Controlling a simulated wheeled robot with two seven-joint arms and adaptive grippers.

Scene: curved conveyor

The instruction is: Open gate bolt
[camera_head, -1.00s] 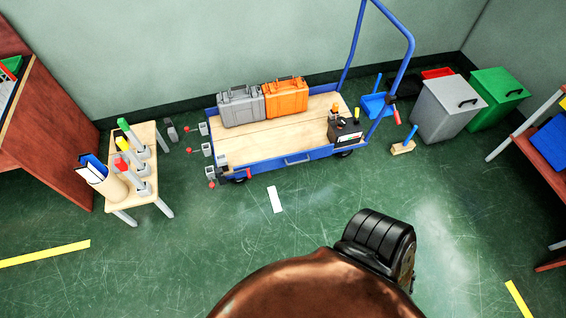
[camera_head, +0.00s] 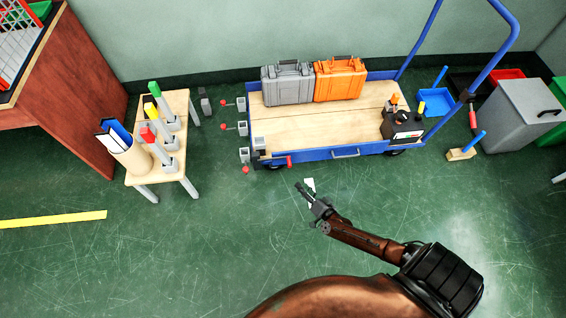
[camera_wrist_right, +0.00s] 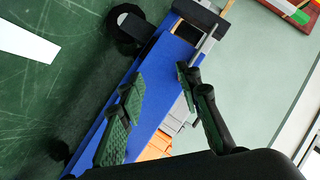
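A blue-framed cart (camera_head: 318,155) with a wooden deck stands against the wall; its long blue side also shows in the right wrist view (camera_wrist_right: 160,80). A small red part (camera_head: 288,161), perhaps the bolt handle, sits at the cart's front left corner. I cannot clearly make out which part is the gate bolt. My right gripper (camera_head: 306,188) is in front of the cart, low and to the right of that corner, apart from it. In the right wrist view its two fingers (camera_wrist_right: 160,78) are spread with nothing between them. My left gripper is out of view.
A grey case (camera_head: 287,84), an orange case (camera_head: 340,80) and a black box (camera_head: 402,126) stand on the cart. Red-knobbed grey fittings (camera_head: 244,154) line its left end. A small table (camera_head: 178,105) stands left. The floor (camera_head: 200,250) in front is clear.

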